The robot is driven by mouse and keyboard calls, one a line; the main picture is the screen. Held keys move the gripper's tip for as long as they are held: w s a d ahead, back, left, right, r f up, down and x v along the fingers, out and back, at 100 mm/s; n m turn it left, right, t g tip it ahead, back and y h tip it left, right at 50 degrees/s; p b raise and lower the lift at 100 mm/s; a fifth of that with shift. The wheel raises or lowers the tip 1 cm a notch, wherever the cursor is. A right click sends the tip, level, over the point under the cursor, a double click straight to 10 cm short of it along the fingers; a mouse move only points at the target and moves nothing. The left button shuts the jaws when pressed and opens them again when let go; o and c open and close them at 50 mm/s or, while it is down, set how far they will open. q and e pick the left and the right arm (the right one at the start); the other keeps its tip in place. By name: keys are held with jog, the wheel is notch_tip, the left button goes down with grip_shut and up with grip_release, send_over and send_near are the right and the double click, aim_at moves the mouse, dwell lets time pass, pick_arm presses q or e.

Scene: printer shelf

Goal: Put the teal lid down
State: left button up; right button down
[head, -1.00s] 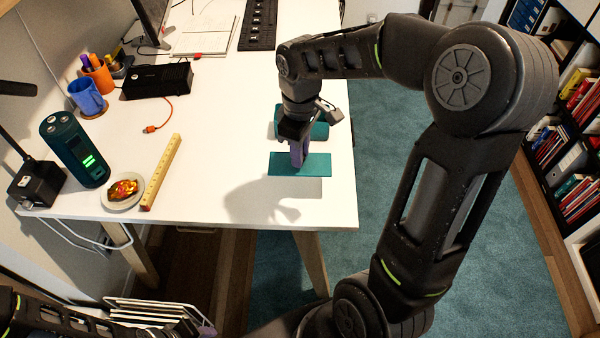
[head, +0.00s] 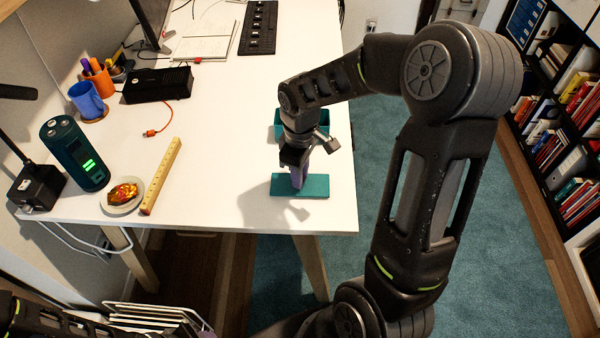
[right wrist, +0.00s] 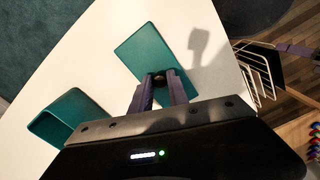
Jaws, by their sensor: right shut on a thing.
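The teal lid (head: 316,187) is a flat rectangle, level near the front right corner of the white table, on or very close to its top. My right gripper (head: 297,184) points down at the lid's middle. In the right wrist view, its fingers (right wrist: 158,88) are shut on the small dark knob (right wrist: 158,78) of the lid (right wrist: 150,48). The open teal box (head: 279,125) stands behind the gripper, partly hidden by it; it shows in the right wrist view (right wrist: 72,117) apart from the lid. My left gripper (head: 205,331) is barely visible at the bottom edge.
A wooden ruler (head: 161,176), a small plate (head: 122,198) with food and a dark teal speaker-like cylinder (head: 75,153) are on the left. A black box (head: 157,84) lies further back. The table's middle is clear. A white wire rack (head: 155,315) is below the front edge.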

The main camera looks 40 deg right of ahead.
jog(key=shift+f, duration=0.1)
jog(key=c, duration=1.3)
grip_release()
notch_tip(320, 180, up, 12)
jog(key=shift+r, duration=0.15)
